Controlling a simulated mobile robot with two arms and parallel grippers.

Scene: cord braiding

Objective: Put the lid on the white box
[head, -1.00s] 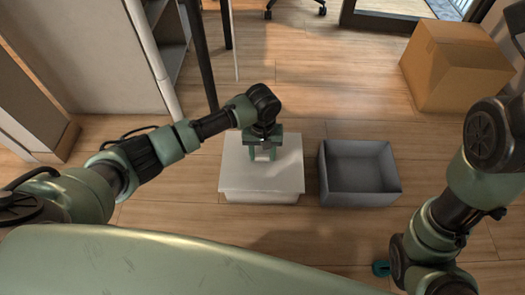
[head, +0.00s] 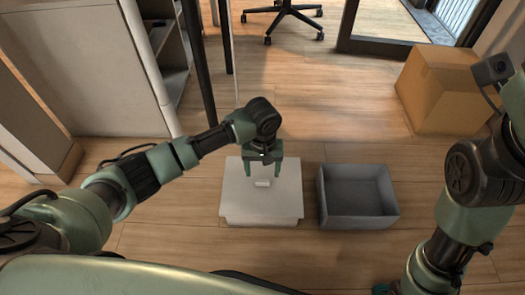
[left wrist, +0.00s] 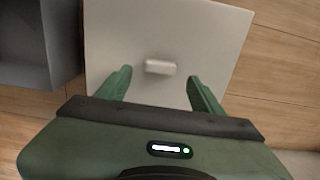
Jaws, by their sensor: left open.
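The white box (head: 262,220) stands on the floor in the middle of the head view, with the white lid (head: 240,190) lying over its top. The lid has a small pale handle (head: 262,183) at its middle. The lid also shows in the left wrist view (left wrist: 205,35), with its handle (left wrist: 160,67) ahead of the fingers. My left gripper (head: 262,174) is open and empty above the lid, its fingers apart on either side of the handle and clear of it. The fingers of my left gripper also show spread in the left wrist view (left wrist: 160,88). My right gripper is out of clear view.
An open, empty grey box (head: 395,212) stands just right of the white box. A cardboard box (head: 440,95) stands at the back right, and a chair (head: 283,15) is at the back. White shelving (head: 90,60) is on the left. Wooden floor lies clear behind the boxes.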

